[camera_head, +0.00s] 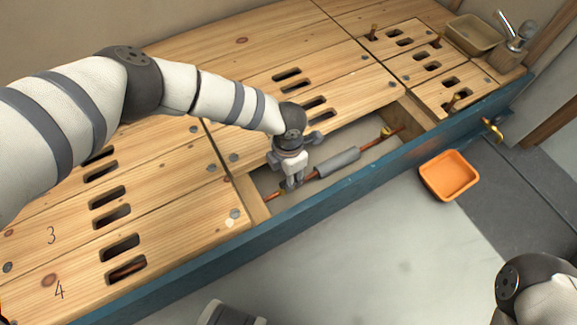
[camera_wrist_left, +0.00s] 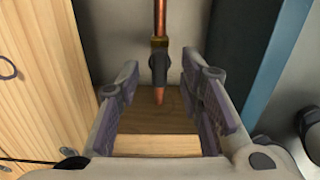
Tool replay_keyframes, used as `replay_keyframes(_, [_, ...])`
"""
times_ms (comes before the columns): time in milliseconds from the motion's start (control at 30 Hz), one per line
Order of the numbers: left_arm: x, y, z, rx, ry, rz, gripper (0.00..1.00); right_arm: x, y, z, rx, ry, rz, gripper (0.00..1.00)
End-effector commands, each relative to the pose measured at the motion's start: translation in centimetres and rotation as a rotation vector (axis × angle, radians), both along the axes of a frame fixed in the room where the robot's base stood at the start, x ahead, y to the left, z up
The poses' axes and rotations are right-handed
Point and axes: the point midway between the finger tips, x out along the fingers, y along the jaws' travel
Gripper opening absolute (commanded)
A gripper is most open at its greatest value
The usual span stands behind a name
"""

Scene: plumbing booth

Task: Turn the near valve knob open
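The copper pipe (camera_head: 368,143) runs through an opening in the wooden deck, with a grey sleeve (camera_head: 338,163) around its middle. A brass fitting with a dark grey knob (camera_wrist_left: 158,66) sits on the pipe in the left wrist view. My left gripper (camera_head: 291,184) reaches down into the opening at the near end of the pipe, left of the sleeve. In the left wrist view its fingers (camera_wrist_left: 160,82) are spread on both sides of the knob, with gaps visible. In the head view the gripper largely hides the knob.
A blue board (camera_head: 345,185) edges the deck's front. Slotted wooden panels (camera_head: 150,225) surround the opening. An orange tray (camera_head: 449,175) lies on the grey floor, near a brass tap (camera_head: 493,128). A tan bin (camera_head: 474,35) stands at the back right.

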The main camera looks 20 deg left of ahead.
Motion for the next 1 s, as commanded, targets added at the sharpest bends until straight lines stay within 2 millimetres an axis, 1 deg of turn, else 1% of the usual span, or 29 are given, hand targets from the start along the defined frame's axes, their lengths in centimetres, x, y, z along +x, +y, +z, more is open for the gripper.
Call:
replay_keyframes(33, [0.1, 0.1, 1.4, -0.001, -0.004, -0.003, 0.34, 0.0, 0.0, 0.0, 0.0, 0.0, 0.0, 0.4])
replay_keyframes(200, [0.2, 0.1, 6.1, -0.001, -0.004, -0.001, 0.34, 0.0, 0.0, 0.0, 0.0, 0.0, 0.0, 0.4])
replay_keyframes(333, [0.1, 0.0, 8.8, -0.001, -0.003, 0.001, 0.34, 0.0, 0.0, 0.0, 0.0, 0.0, 0.0, 0.4])
replay_keyframes(400, [0.1, 0.0, 9.7, -0.001, -0.003, -0.001, 0.34, 0.0, 0.0, 0.0, 0.0, -0.001, 0.0, 0.4])
replay_keyframes(500, [0.0, 0.0, 10.3, -0.001, -0.001, -0.001, 0.34, 0.0, 0.0, 0.0, 0.0, -0.001, 0.0, 0.4])
replay_keyframes(900, [0.0, 0.0, 10.4, -0.001, -0.001, 0.0, 0.34, 0.0, 0.0, 0.0, 0.0, -0.001, 0.0, 0.4])
replay_keyframes(933, [0.0, 0.0, 10.7, 0.0, -0.004, 0.0, 0.34, 0.1, 0.0, 0.2, 0.0, -0.004, 0.0, 0.4])
replay_keyframes(967, [0.1, 0.0, 11.5, -0.001, -0.009, 0.0, 0.34, 0.1, 0.0, 0.6, 0.0, -0.011, 0.0, 0.4])
replay_keyframes(1000, [0.3, 0.0, 13.4, -0.001, -0.024, 0.0, 0.34, 0.4, 0.0, 1.6, 0.0, -0.027, 0.0, 0.4])
